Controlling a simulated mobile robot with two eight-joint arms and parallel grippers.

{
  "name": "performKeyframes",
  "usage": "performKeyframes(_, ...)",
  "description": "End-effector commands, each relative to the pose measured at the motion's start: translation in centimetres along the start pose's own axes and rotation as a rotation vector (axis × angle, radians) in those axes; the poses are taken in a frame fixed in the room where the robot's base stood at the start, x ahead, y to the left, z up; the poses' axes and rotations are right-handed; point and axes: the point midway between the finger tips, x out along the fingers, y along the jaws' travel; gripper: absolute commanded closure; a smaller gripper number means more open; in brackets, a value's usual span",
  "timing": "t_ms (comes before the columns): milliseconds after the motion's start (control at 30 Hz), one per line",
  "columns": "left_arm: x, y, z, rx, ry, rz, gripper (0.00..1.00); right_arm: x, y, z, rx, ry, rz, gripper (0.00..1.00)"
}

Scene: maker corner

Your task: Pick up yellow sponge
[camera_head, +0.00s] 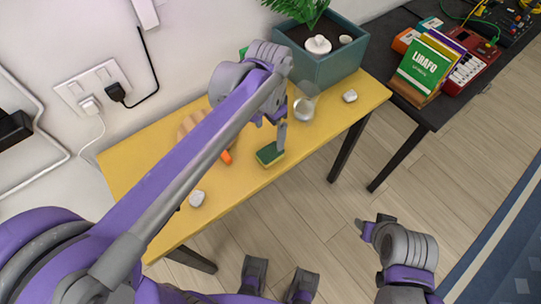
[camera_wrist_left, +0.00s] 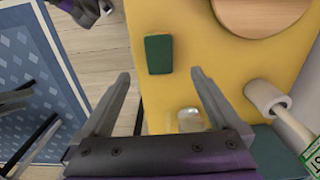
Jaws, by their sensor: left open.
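The sponge (camera_head: 269,154) lies flat on the yellow table near its front edge, with a dark green top and a thin yellow side. In the left wrist view the sponge (camera_wrist_left: 158,54) shows its green face, just beyond and between the fingertips. My left gripper (camera_head: 276,128) is above the sponge, close to it in the head view. In the left wrist view its fingers (camera_wrist_left: 160,74) are spread apart with nothing between them. My right gripper (camera_head: 364,228) is off the table at the lower right, and its finger gap is not clear.
The yellow table (camera_head: 330,115) holds a teal planter (camera_head: 330,68), a clear glass (camera_head: 303,108), a pale stone-like piece (camera_head: 350,96), another such piece (camera_head: 197,198) and a round wooden board (camera_head: 190,122), partly behind my left arm. A dark table (camera_head: 425,108) stands at right.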

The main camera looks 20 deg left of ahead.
Motion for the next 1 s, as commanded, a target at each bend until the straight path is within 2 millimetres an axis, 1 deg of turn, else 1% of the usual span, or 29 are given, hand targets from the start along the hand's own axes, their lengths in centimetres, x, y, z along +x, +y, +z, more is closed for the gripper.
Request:
performKeyframes(300, 4.5, 0.0, -0.2, 0.007, -0.004, 0.002, 0.03, 0.5, 0.0, 0.3, 0.000, -0.002, 0.000, 0.50)
performKeyframes(533, 6.3, 0.0, -0.2, 0.006, -0.003, 0.002, 0.03, 0.6, 0.0, 0.4, 0.000, -0.003, 0.000, 0.50)
performKeyframes(700, 9.0, 0.1, -0.2, 0.006, -0.003, 0.002, 0.03, 0.9, 0.0, 0.6, 0.000, -0.004, 0.000, 0.50)
performKeyframes(800, 10.2, 0.1, -0.2, 0.005, -0.003, 0.002, 0.03, 1.0, 0.0, 0.7, 0.000, -0.004, 0.000, 0.50)
performKeyframes(900, 10.7, 0.1, -0.2, 0.005, -0.003, 0.002, 0.03, 1.0, 0.0, 0.7, 0.000, -0.004, 0.000, 0.50)
performKeyframes(1000, 10.7, 0.1, -0.2, 0.005, -0.003, 0.002, 0.03, 1.0, 0.0, 0.7, 0.000, -0.004, 0.000, 0.50)
